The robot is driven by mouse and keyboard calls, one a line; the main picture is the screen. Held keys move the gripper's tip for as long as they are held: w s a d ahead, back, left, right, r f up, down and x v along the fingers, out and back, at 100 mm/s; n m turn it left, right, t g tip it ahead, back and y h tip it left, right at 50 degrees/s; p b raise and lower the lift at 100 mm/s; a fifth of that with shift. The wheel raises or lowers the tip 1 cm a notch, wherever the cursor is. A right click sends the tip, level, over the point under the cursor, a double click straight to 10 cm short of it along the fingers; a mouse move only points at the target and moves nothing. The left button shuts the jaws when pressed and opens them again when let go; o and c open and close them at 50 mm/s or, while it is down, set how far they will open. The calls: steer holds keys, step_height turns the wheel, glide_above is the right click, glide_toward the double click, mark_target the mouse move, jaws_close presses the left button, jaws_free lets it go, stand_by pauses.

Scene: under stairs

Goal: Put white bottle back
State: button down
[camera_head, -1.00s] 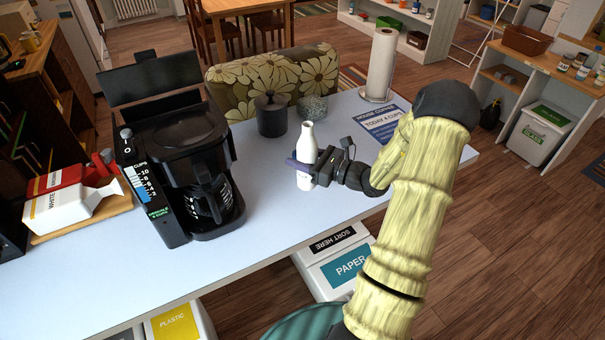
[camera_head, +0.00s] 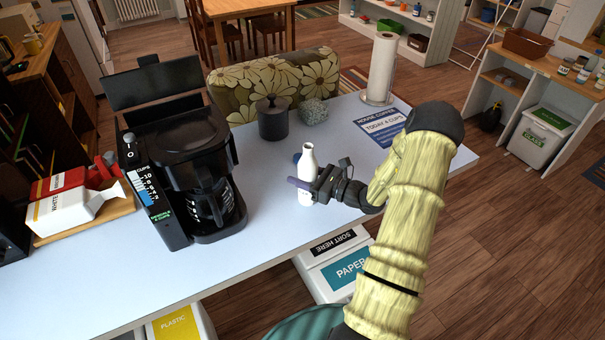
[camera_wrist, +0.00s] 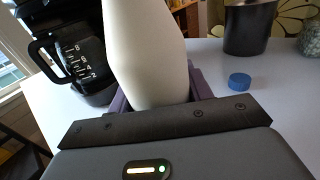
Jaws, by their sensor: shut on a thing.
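The white bottle (camera_head: 308,164) is upright above the light table, right of the coffee maker. My gripper (camera_head: 302,187) is shut on its lower body, with purple fingers on either side. In the wrist view the bottle (camera_wrist: 147,50) fills the middle between the purple fingers (camera_wrist: 160,95); its neck is out of the frame. I cannot tell whether its base touches the table. A small blue cap (camera_wrist: 239,80) lies on the table beyond the bottle; in the head view it is partly hidden behind the bottle.
The black coffee maker (camera_head: 190,165) stands left of the bottle. A dark canister (camera_head: 272,120), a speckled grey object (camera_head: 313,111), a paper towel roll (camera_head: 382,68) and a printed sheet (camera_head: 382,126) are farther back. Cartons (camera_head: 72,203) sit at left. The table's front is clear.

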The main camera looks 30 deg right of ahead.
steer(key=shift+f, duration=0.15)
steer(key=c, duration=0.6)
jaws_free()
steer(key=b+v, duration=0.2)
steer(key=v, duration=1)
steer(key=shift+b, duration=0.3)
